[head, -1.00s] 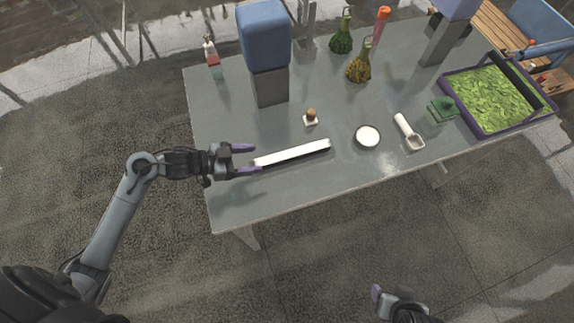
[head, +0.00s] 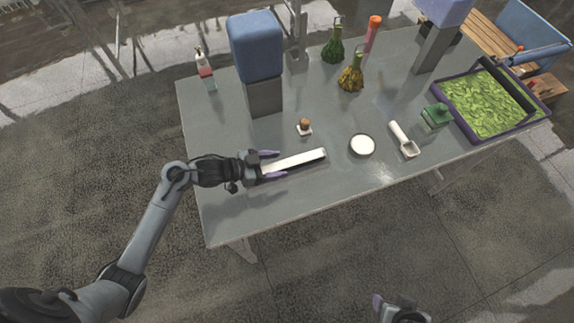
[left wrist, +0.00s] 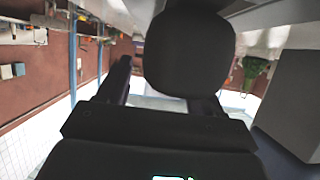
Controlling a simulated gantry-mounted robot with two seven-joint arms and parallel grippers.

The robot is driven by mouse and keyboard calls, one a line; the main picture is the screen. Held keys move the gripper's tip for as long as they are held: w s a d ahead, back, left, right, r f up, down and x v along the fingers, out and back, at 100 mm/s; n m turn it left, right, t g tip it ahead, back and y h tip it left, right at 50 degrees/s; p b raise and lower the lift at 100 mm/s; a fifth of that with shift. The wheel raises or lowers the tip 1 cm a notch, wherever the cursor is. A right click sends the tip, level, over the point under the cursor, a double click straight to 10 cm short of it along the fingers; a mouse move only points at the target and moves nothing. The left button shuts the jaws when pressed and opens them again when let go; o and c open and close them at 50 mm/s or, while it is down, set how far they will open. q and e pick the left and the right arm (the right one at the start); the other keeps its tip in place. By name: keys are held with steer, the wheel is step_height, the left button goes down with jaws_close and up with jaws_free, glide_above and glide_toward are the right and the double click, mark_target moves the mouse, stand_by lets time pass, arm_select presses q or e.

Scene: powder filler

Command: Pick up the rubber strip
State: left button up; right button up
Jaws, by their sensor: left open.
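The rubber strip (head: 300,158), a long white bar with a dark lower edge, lies on the grey table near its front left. My left gripper (head: 272,164) comes in from the left, open, with its purple fingertips on either side of the strip's left end. I cannot tell whether either finger touches it. In the left wrist view the dark gripper body hides much of the middle, and I cannot make out the strip clearly. My right gripper (head: 382,305) shows only partly at the bottom, off the table; its opening is unclear.
A blue-topped machine (head: 258,55) rises behind. A purple-edged tray (head: 465,131) holds green leaves. The table front is clear.

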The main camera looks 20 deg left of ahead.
arm_select(q)
steer(key=shift+x, duration=0.95)
steer(key=shift+f, duration=0.1)
steer(key=c, duration=1.1)
steer(key=shift+c, duration=0.2)
